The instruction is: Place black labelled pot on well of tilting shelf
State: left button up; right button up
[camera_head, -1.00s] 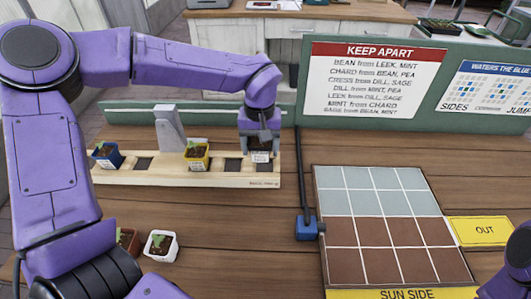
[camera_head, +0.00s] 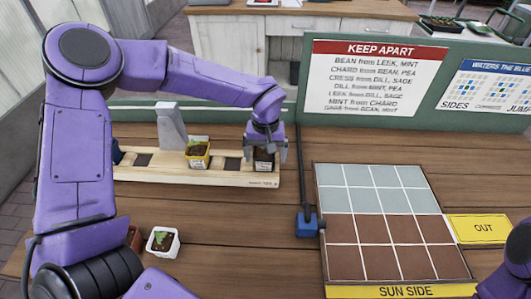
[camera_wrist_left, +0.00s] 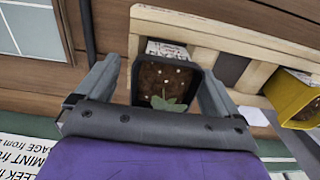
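The black labelled pot (camera_head: 264,160), with dark soil and a small green seedling, stands in the rightmost well of the wooden tilting shelf (camera_head: 215,178). It also shows from above in the left wrist view (camera_wrist_left: 160,82), its white label on the far side. My left gripper (camera_head: 266,151) is open around this pot, one finger on each side, with a visible gap at least on one side. A yellow pot (camera_head: 197,158) with a seedling sits in a middle well, with an empty well on either side. A blue pot (camera_head: 117,153) is mostly hidden by my left arm.
A white pot (camera_head: 162,242) with a seedling stands on the table front left, beside a partly hidden brown pot (camera_head: 135,238). A grid tray (camera_head: 383,207) and blue box (camera_head: 307,225) lie right. A grey upright (camera_head: 171,127) rises behind the shelf.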

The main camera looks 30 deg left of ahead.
pick_arm(q)
notch_tip(320, 180, up, 12)
jog(key=shift+r, duration=0.2)
dwell(0.4)
